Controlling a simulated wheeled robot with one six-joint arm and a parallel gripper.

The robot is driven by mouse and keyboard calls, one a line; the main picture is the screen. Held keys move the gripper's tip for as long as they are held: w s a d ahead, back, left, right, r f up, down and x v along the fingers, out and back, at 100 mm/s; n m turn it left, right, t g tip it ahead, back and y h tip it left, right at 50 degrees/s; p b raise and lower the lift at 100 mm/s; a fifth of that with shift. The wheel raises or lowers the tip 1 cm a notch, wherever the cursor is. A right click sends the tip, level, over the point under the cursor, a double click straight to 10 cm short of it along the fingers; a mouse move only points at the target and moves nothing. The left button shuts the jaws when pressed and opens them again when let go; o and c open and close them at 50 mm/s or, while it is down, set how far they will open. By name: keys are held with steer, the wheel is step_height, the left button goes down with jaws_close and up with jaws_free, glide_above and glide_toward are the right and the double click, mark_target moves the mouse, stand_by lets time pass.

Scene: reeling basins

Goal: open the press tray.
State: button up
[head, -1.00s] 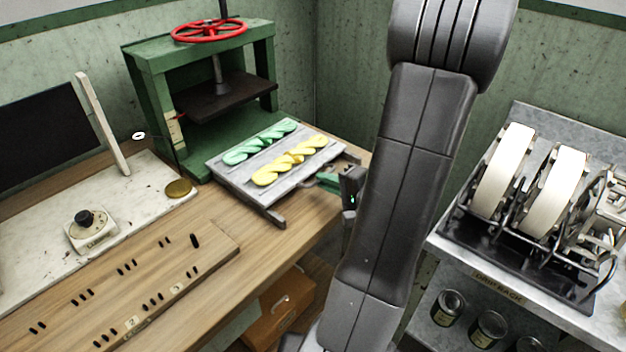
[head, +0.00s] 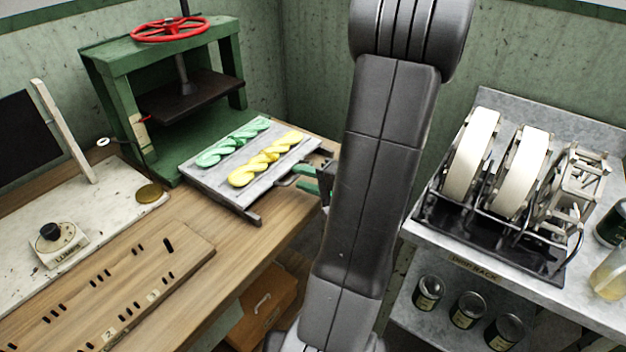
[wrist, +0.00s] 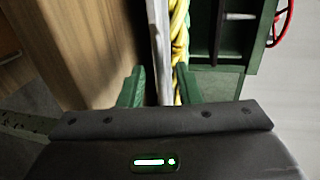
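The press tray (head: 222,196) is a flat grey slab reaching out from the green press (head: 118,115) over the wooden bench. A green twisted skein (head: 232,142) and a yellow one (head: 265,160) lie on it. In the wrist view the tray shows edge-on (wrist: 160,45), with the yellow skein (wrist: 178,50) beside it. My gripper (head: 305,178) is at the tray's right front side, partly hidden by my arm. Its green fingers (wrist: 160,88) stand apart, with a visible gap, and are not closed on anything. Whether they touch the tray I cannot tell.
The press has a red handwheel (head: 170,29) and a dark plate (head: 190,97) raised above its base. A slotted wooden board (head: 120,285) and a dial box (head: 55,243) lie left. A metal rack with white reels (head: 470,155) stands right, jars below.

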steer(key=v, duration=1.3)
steer(key=shift+s+d, duration=0.2)
steer(key=shift+d, duration=0.15)
glide_toward(275, 167)
steer(key=shift+w+a+f, duration=0.2)
steer(key=shift+a+f, duration=0.1)
steer(key=shift+f, duration=0.25)
stand_by(0.4)
steer(key=shift+d, duration=0.1)
steer(key=v, duration=1.4)
steer(key=x, duration=1)
steer(key=p+x, duration=0.1)
steer(key=x, duration=0.5)
steer(key=shift+r, duration=0.3)
steer(key=shift+p+x, duration=0.3)
steer(key=shift+x, duration=0.75)
steer(key=shift+r, duration=0.15)
